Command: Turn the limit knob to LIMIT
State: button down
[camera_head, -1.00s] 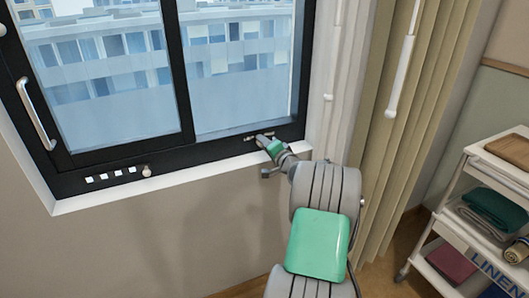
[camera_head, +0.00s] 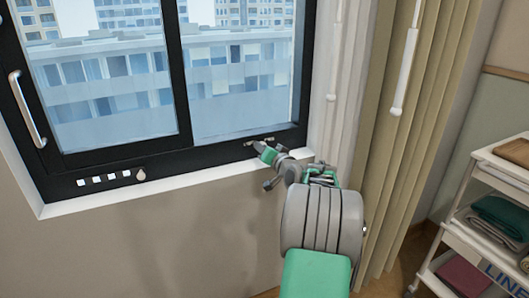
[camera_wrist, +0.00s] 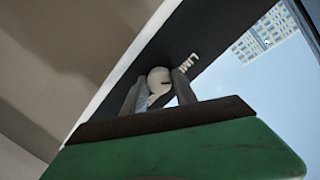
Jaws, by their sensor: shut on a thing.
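The limit knob (camera_wrist: 159,78) is a pale round knob on the dark window frame, seen in the wrist view. A short dark mark shows on its face, towards the printed label (camera_wrist: 188,64), which reads "LIMI" as far as it shows. My gripper (camera_wrist: 160,92) has one finger on each side of the knob and is shut on it. In the head view my gripper (camera_head: 256,146) is at the bottom rail of the right window pane and hides the knob.
A sliding window sash (camera_head: 110,85) with a vertical handle (camera_head: 27,110) is at left. Another small knob (camera_head: 141,174) sits beside several white squares on the lower rail. Curtains (camera_head: 415,130) hang to the right, and a linen trolley (camera_head: 455,215) stands beyond them.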

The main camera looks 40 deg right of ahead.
jog(key=shift+f, duration=0.1)
jog(key=c, duration=1)
grip_release()
jog(key=shift+s, duration=0.1)
jog(key=v, duration=0.7)
jog(key=shift+s, duration=0.25)
jog(key=shift+a, duration=0.15)
